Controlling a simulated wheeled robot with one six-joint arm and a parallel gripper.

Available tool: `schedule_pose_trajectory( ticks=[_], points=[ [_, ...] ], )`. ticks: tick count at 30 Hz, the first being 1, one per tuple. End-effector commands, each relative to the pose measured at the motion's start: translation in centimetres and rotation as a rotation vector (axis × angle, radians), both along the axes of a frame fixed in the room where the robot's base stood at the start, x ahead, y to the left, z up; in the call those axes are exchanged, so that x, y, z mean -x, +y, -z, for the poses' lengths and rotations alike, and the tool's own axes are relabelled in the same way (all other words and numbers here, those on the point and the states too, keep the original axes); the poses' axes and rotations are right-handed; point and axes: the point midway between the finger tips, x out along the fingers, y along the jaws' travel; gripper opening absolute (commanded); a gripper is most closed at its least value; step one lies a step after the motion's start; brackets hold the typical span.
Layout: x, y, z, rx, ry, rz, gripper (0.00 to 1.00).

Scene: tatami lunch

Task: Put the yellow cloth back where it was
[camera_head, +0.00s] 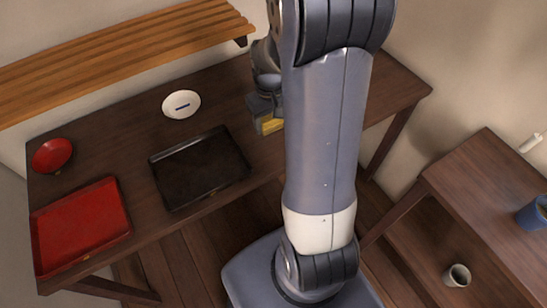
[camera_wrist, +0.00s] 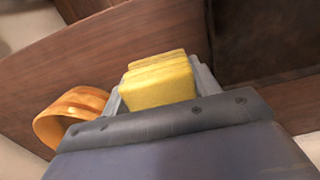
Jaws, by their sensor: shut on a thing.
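My gripper (camera_head: 262,112) is shut on the yellow cloth (camera_head: 271,124), a small folded pad. It is over the dark wooden table (camera_head: 115,98), just right of and slightly behind the black tray (camera_head: 200,168) in the head view. In the wrist view the cloth (camera_wrist: 160,82) shows as stacked layers between the jaws of my gripper (camera_wrist: 160,95). Whether the cloth touches the table is unclear. My arm hides part of the table.
A white oval dish (camera_head: 181,104), a red bowl (camera_head: 52,155) and a red tray (camera_head: 80,227) stand on the table. An orange-brown ring-shaped thing (camera_wrist: 75,110) is beside the gripper in the wrist view. A slatted shelf (camera_head: 115,55) runs behind. A side table (camera_head: 490,185) is at right.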

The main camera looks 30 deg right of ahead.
Motion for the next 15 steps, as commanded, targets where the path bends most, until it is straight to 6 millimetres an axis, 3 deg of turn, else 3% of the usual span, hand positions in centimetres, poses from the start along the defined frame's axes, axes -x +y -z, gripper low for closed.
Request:
schedule_pose_trajectory(
  ticks=[5,15],
  points=[
    [1.5,-1.4,0.6,0.0,0.001,-0.004,0.33],
    [1.7,-1.5,5.8,-0.001,0.004,-0.006,0.33]
  ],
)
